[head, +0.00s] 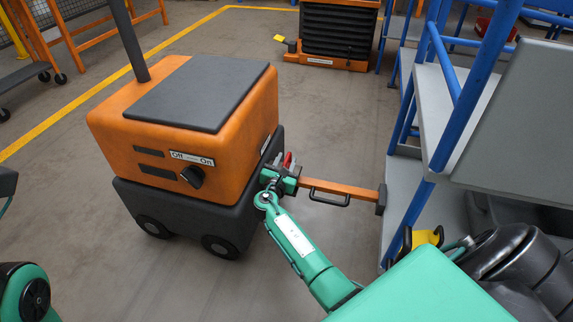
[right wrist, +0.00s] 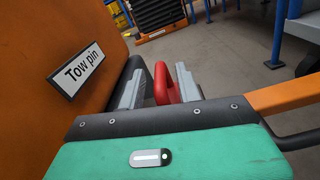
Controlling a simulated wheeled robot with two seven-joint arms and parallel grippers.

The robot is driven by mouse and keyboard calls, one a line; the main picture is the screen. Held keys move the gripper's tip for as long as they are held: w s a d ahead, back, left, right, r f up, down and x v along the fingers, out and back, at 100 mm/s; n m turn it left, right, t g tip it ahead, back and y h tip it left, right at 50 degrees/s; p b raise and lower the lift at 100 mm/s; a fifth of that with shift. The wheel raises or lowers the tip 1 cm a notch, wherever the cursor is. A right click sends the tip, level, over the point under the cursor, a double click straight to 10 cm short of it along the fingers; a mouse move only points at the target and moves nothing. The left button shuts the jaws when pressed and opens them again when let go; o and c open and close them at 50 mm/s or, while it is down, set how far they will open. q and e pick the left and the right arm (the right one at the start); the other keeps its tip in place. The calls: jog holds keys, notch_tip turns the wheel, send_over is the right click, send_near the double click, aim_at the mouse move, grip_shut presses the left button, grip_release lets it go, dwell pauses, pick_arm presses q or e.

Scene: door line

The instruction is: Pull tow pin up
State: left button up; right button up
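The tow pin shows as a red handle (right wrist: 161,80) in the right wrist view, beside the label reading "Tow pin" (right wrist: 77,70). In the head view it is a small red piece (head: 288,159) at the end of the orange tug (head: 190,105). My right gripper (right wrist: 158,88) has its two grey fingers apart, with the red handle between them. A gap shows on the left of the handle; contact on the right cannot be told. The right gripper (head: 281,170) also shows in the head view. The handle's lower part is hidden behind the gripper body. My left gripper is not in view.
An orange tow bar (head: 345,187) with a black handle runs from the tug toward a grey cart with blue rails (head: 468,105). The tug's switch (head: 191,176) sits on its front. A black-and-orange unit (head: 340,30) stands at the back.

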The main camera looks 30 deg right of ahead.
jog(key=shift+w+d, duration=0.35)
jog(key=shift+d, duration=0.1)
grip_shut()
jog(key=shift+r, duration=0.15)
